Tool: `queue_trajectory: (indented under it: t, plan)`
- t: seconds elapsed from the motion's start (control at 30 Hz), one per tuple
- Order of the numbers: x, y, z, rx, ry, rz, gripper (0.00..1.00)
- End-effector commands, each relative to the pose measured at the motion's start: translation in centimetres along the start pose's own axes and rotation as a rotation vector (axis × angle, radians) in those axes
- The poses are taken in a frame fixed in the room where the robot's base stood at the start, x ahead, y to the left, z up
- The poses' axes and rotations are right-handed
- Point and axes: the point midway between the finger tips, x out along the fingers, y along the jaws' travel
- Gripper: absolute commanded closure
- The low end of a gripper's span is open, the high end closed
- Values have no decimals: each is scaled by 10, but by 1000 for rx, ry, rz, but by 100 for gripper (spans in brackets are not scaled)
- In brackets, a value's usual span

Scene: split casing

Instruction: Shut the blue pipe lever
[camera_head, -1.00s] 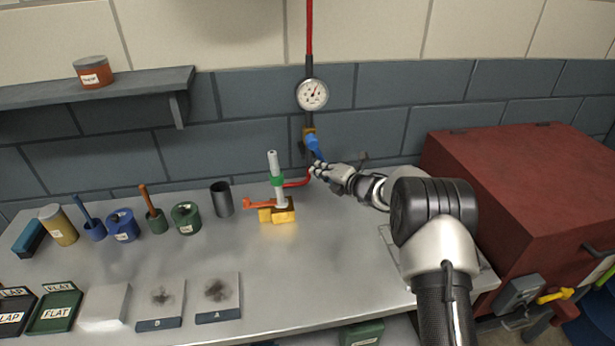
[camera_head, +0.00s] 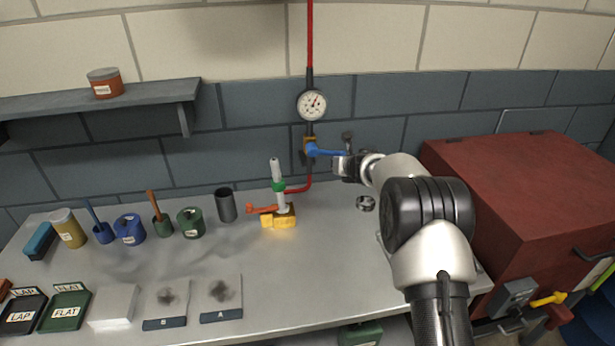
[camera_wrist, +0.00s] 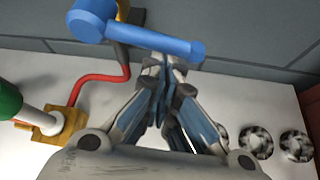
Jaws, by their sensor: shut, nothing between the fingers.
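The blue pipe lever (camera_head: 326,152) is mounted on the vertical pipe below the gauge and points right, about level and crosswise to the pipe. In the wrist view the lever (camera_wrist: 155,40) runs from its round hub at upper left to its tip at the right. My gripper (camera_head: 342,166) is at the lever's outer end. In the wrist view my gripper's fingers (camera_wrist: 166,72) are closed together, empty, just under the lever near its tip. I cannot tell whether they touch it. The brass valve body (camera_head: 309,142) is behind the hub.
A dial gauge (camera_head: 312,105) sits above the valve. A red hose (camera_head: 302,188) leads down to a yellow-based hand pump (camera_head: 280,218) on the metal bench. A red chest (camera_head: 530,190) stands right of my arm. Several pots line the bench's left.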

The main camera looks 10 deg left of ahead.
Motion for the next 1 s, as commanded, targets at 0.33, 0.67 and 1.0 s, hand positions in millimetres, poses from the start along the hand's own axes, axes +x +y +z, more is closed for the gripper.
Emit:
queue_trajectory:
  t: [0.33, 0.67, 1.0]
  plan:
    - [-7, -3, 12, -56, -2, -33, 100]
    - [-8, -3, 14, -54, -2, -33, 100]
    - [-8, -3, 14, -54, -2, -32, 100]
